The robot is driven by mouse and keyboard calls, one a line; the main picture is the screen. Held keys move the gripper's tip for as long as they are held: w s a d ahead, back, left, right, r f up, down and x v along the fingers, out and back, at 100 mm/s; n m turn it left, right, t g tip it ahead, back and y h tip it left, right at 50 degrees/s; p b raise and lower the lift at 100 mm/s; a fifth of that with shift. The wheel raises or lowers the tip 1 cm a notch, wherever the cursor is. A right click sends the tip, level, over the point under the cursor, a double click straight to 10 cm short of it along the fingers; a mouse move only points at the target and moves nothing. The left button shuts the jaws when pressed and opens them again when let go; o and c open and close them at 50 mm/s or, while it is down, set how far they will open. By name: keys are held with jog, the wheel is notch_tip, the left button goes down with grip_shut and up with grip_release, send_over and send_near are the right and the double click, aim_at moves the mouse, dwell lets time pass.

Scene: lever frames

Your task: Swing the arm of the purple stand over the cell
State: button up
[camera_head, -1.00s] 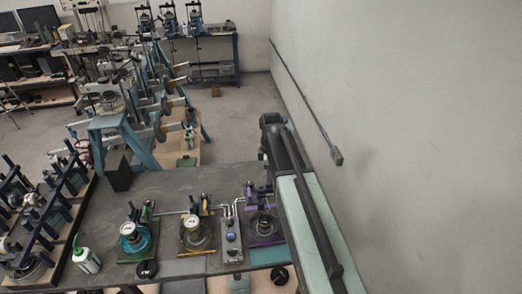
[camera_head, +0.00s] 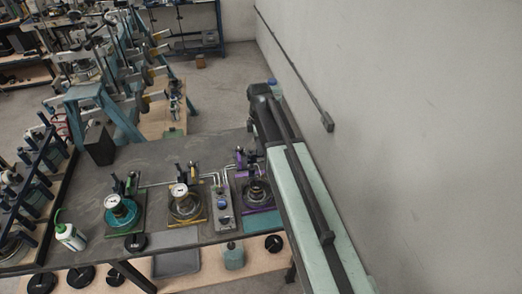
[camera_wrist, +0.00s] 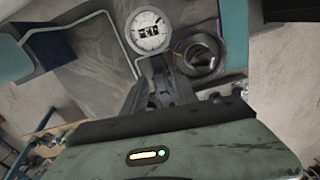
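The purple stand (camera_head: 240,158) is at the right end of the row on the dark bench, beside my arm. Its round dark cell (camera_head: 257,192) sits on a purple-edged base and shows no dial over it. In the wrist view, a white-faced dial (camera_wrist: 148,32) is beyond my fingers, left of the purple-ringed cell (camera_wrist: 197,50) and not over it. My gripper (camera_wrist: 160,88) points toward the dial; the finger gap and any contact are unclear. My gripper's tips are hidden in the head view.
A yellow-based stand (camera_head: 185,200) and a green-based one (camera_head: 122,212) stand left of it, dials over their cells. A grey box with pipes (camera_head: 222,208) is close beside the purple stand. A white bottle (camera_head: 70,236) is at left. The wall (camera_head: 420,120) is at right.

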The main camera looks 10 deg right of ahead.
jog(key=shift+r, duration=0.1)
jog(key=shift+c, duration=0.3)
grip_shut()
dwell(0.9)
